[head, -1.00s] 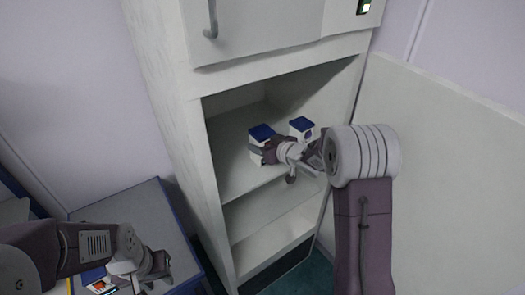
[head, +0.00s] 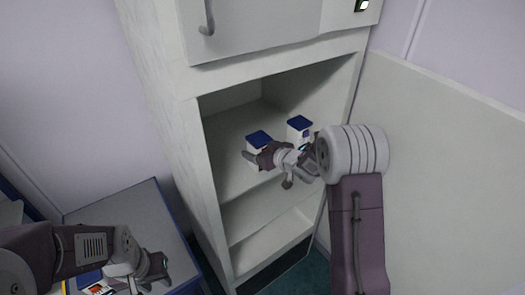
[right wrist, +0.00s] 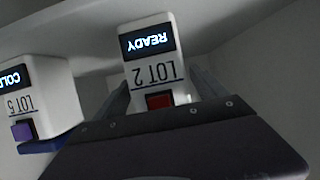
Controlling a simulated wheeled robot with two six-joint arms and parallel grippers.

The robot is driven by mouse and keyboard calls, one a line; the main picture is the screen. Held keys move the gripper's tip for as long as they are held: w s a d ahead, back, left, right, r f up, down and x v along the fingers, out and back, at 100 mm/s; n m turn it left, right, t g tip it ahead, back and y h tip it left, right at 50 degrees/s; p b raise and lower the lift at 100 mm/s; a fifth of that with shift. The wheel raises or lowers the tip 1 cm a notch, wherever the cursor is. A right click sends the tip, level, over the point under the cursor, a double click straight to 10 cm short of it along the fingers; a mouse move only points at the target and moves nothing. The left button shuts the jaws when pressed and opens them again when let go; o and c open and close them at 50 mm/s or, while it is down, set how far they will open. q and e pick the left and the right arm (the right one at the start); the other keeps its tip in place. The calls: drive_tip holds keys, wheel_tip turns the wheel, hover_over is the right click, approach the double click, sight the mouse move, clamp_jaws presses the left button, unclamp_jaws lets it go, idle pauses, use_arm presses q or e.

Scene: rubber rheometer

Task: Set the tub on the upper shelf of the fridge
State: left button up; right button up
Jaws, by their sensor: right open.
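A white tub with a blue lid (head: 259,137) stands upright on the upper shelf (head: 228,165) of the open fridge (head: 190,150). In the right wrist view this tub (right wrist: 155,70) appears upside down, marked LOT 2, with a READY display and a red square. My right gripper (head: 258,157) is open, its fingers on both sides of the tub; whether they touch it I cannot tell. My left gripper (head: 155,270) is low at the left, over the blue-edged table; its jaw gap is unclear.
A second blue-lidded tub (head: 299,124) stands to the right on the same shelf; the right wrist view shows it marked LOT 5 and COLD (right wrist: 45,100). A lower shelf (head: 250,215) looks empty. A small colourful item (head: 98,288) lies near my left gripper on the blue-edged table (head: 125,215).

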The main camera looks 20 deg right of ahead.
drive_tip(key=v, duration=1.2)
drive_tip(key=s+d+f+m+g+h, duration=0.25)
drive_tip(key=s+f+g+h, duration=0.3)
drive_tip(key=s+f, duration=0.3)
drive_tip(key=s+a+f+m+g, duration=0.1)
drive_tip(key=s+a+f+g, duration=0.1)
drive_tip(key=s, duration=0.4)
drive_tip(key=s+a+f+g+y, duration=0.1)
drive_tip(key=s+a+f+g, duration=0.2)
drive_tip(key=s, duration=0.4)
drive_tip(key=shift+s+a+m+g, duration=0.25)
drive_tip(key=shift+a+m+g, duration=0.1)
drive_tip(key=shift+a+g, duration=0.2)
